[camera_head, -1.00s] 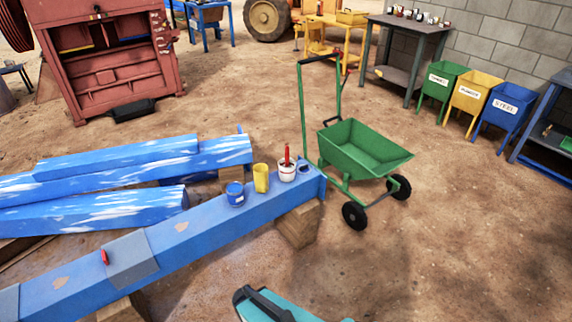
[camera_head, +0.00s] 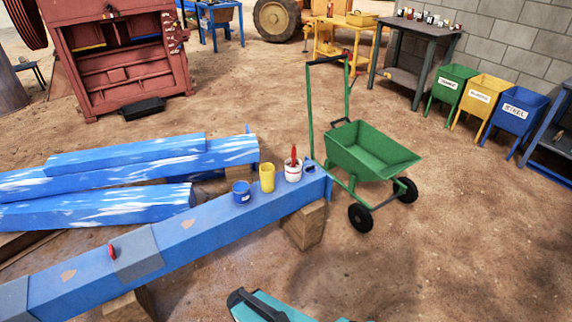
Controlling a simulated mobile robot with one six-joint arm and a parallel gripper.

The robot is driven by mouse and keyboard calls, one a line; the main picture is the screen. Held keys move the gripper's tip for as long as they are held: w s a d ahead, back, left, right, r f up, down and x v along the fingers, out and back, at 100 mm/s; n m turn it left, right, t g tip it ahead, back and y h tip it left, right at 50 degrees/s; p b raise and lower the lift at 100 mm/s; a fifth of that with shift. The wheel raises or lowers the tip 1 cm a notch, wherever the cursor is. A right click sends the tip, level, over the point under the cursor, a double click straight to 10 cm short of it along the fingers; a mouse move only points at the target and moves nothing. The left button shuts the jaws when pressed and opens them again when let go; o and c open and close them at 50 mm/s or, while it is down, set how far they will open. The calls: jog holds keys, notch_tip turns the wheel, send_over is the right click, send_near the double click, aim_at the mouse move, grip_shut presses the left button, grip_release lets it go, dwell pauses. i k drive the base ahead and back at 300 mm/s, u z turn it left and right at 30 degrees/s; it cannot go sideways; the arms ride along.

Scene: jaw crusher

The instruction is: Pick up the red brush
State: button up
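A red upright handle (camera_head: 294,155), which looks like a brush, stands in a white can (camera_head: 292,173) near the right end of the blue beam (camera_head: 205,226). The can hides the lower part of the handle. A second small red item (camera_head: 112,251) lies further left on the beam, by a grey band; it is too small to tell what it is.
A yellow cup (camera_head: 267,178) and a blue can (camera_head: 241,192) stand left of the white can. A green cart (camera_head: 372,152) is just beyond the beam's right end. Blue beams (camera_head: 120,170) lie behind at left. Open dirt floor lies at right.

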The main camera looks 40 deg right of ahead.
aim_at(294, 151)
jog(key=z, duration=0.7)
jog(key=k, duration=0.15)
jog(key=u, duration=2.35)
jog(key=k, duration=1.35)
jog(key=z, duration=1.15)
jog(key=i, duration=1.3)
jog(key=z, duration=0.15)
